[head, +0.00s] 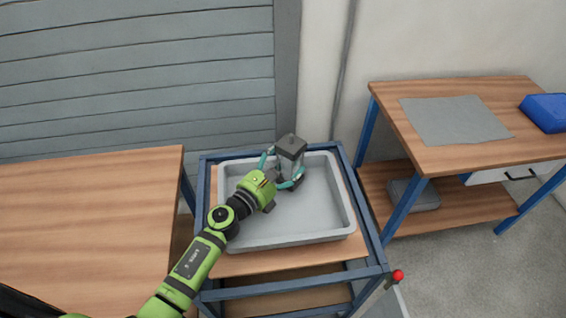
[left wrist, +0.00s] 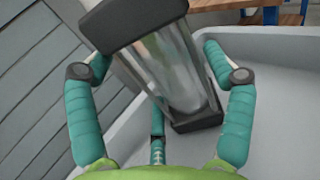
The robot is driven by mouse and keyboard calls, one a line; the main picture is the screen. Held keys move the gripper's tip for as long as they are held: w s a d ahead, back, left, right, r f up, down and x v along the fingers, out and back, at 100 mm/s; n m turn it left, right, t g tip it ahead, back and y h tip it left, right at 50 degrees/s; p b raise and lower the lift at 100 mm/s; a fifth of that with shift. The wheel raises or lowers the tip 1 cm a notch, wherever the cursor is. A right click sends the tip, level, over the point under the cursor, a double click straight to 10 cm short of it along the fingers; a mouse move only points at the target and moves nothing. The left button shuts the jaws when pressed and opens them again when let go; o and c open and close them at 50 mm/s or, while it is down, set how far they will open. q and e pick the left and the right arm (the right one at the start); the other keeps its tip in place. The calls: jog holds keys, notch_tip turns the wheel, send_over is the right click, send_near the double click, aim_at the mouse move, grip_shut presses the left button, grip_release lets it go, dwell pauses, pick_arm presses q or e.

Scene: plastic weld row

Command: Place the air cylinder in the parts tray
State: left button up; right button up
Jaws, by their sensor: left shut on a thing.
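The air cylinder (head: 291,154) has dark square end caps and a clear-grey barrel. My left gripper (head: 285,176) is shut on it, with the teal fingers around its sides. The parts tray (head: 310,232) is a grey rectangular tray on a small blue-framed cart. The cylinder is over the tray's back part; I cannot tell whether its lower cap touches the tray floor. My right gripper is not in view.
A wooden table (head: 85,215) stands at the left. A blue-legged workbench (head: 455,157) at the right holds a grey mat (head: 455,120) and a blue box (head: 546,112). A shutter (head: 130,70) is behind. The tray's front and right are empty.

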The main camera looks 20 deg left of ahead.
aim_at(280, 165)
pick_arm(q)
jog(key=shift+w+r, duration=0.1)
jog(key=o, duration=1.6)
jog(key=shift+f, duration=0.2)
jog(key=shift+r, duration=0.1)
jog(key=shift+r, duration=0.15)
jog(key=shift+r+p, duration=0.45)
jog(key=shift+p, duration=0.2)
jog(key=b+v, duration=0.1)
jog(key=v, duration=0.6)
jog(key=shift+d+f, duration=0.1)
jog(key=shift+f, duration=0.05)
jog(key=shift+s, duration=0.4)
